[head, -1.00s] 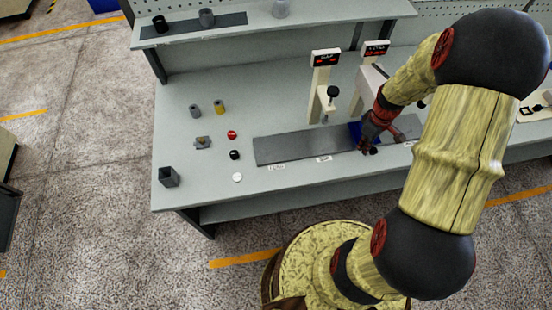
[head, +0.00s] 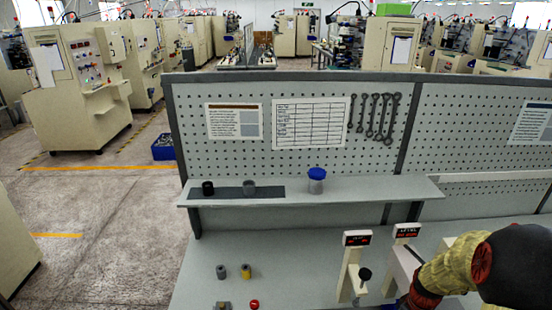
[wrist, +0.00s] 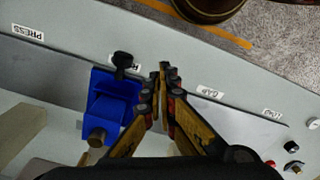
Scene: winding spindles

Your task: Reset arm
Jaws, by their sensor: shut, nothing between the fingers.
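My gripper (wrist: 163,78) is in the wrist view, with its fingers together and nothing held between them. It hangs over the bench front, beside a blue fixture (wrist: 112,95) with a black knob on top. I cannot tell the height of the fingers above the bench. In the head view my arm (head: 462,262) enters at the lower right, and the gripper itself is below the picture edge.
Two stands with red displays (head: 357,239) rise beside my arm. A shelf (head: 340,196) holds two dark cups and a blue-lidded jar (head: 317,180). Grey (head: 221,271) and yellow (head: 246,271) cylinders stand on the bench. Labels such as CAP (wrist: 210,91) line the bench front.

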